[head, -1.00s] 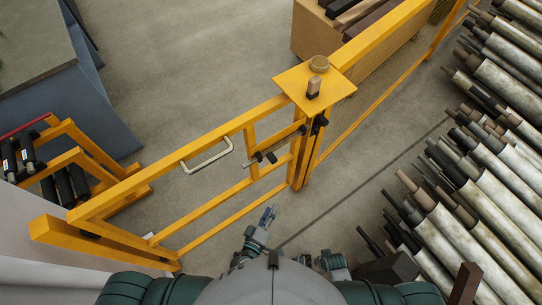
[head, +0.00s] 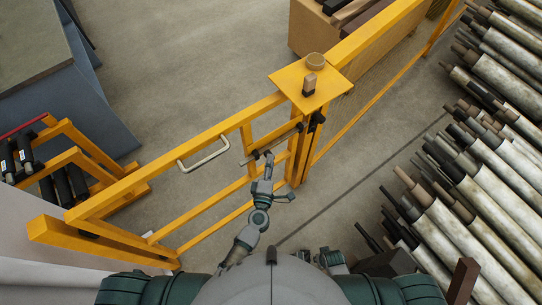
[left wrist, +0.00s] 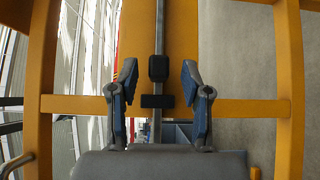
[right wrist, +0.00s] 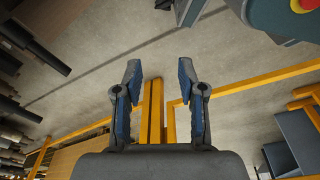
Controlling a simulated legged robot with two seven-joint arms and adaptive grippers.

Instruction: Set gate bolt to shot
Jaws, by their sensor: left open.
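The gate bolt (head: 284,137) is a thin grey rod on the yellow gate (head: 215,133), running toward the post. A dark bracket (head: 317,119) sits on the post side. In the left wrist view the bolt rod runs upright through the middle, with a dark knob (left wrist: 159,67) and a dark block (left wrist: 157,101). My left gripper (head: 266,160) is at the bolt, open, with one finger on each side of the knob and gaps on both sides (left wrist: 157,85). Whether the bolt's tip enters the bracket cannot be told. My right gripper (right wrist: 156,82) is open and empty, low near my body.
A pale pull handle (head: 203,153) is on the gate's top rail. A yellow plate (head: 312,85) with a small round object tops the post. Several rolls (head: 480,165) lie at the right. A yellow rack (head: 85,160) stands at the left.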

